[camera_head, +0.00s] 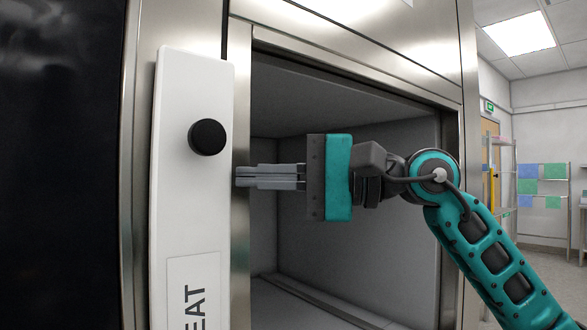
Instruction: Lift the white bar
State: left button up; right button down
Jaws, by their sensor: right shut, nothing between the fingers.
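The white bar (187,210) is a tall upright panel at the left, with a round black knob (208,137) on its upper part. A label (194,290) on its lower part shows the letters "EAT"; the rest is cut off. My right gripper (238,177) reaches in from the right, pointing left, with its fingers shut and nothing between them. Its fingertips are close to the bar's right edge, below the height of the knob. I cannot tell whether they touch the bar or the steel frame. My left gripper is not in view.
A steel frame (355,62) surrounds an open grey chamber (345,255) behind my right gripper. A dark panel (60,170) fills the far left. A room with shelving (502,170) and a yellow door (490,150) lies at the far right.

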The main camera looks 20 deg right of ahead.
jog(key=shift+s+a+r, duration=0.25)
jog(key=shift+s+a, duration=0.15)
jog(key=shift+a, duration=0.25)
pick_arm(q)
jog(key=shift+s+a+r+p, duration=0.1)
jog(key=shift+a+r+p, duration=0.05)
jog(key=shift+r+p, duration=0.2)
pick_arm(e)
jog(key=shift+s+a+n, duration=0.1)
jog(key=shift+n, duration=0.2)
